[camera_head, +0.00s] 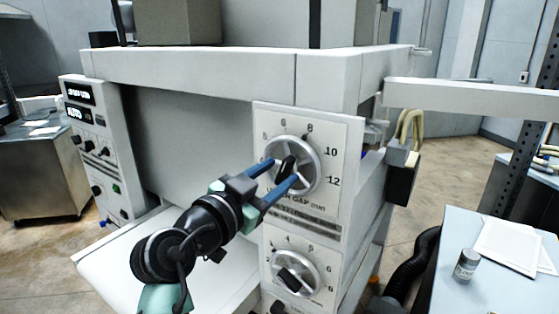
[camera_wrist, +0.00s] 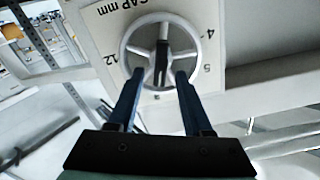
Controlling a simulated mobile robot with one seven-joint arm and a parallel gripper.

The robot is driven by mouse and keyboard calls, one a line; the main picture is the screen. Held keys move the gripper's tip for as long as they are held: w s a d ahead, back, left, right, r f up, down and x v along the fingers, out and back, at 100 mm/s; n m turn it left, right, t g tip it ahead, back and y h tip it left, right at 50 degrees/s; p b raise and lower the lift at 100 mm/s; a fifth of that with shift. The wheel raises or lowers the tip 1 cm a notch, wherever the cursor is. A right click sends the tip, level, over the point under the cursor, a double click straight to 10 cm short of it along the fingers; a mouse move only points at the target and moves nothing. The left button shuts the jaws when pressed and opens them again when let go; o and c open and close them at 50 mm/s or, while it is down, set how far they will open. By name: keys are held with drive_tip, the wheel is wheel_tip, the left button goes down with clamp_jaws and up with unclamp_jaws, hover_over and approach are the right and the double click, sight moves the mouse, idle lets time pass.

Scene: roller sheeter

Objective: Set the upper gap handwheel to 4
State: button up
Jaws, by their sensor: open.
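The upper gap handwheel (camera_head: 308,160) is a silver spoked wheel with a black bar-shaped grip (camera_head: 287,166) at its centre, on a white dial plate with 8, 10 and 12 readable. The black grip lies roughly along the line towards 8; its exact reading is not clear. My gripper (camera_head: 284,172) is open, its blue fingers reaching to the wheel on either side of the black grip. In the wrist view, the grip (camera_wrist: 162,62) stands between the open fingertips (camera_wrist: 159,76), with gaps on both sides. The dial appears upside down there, with 4 at the right.
A second, lower handwheel (camera_head: 298,270) with its own dial sits below on the same panel. A control panel (camera_head: 92,150) with displays and knobs is at the left. A table (camera_head: 490,260) with papers and a small jar (camera_head: 466,265) stands at the right.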

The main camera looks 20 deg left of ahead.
drive_tip(key=shift+w+d, duration=0.1)
drive_tip(key=shift+w, duration=0.7)
clamp_jaws()
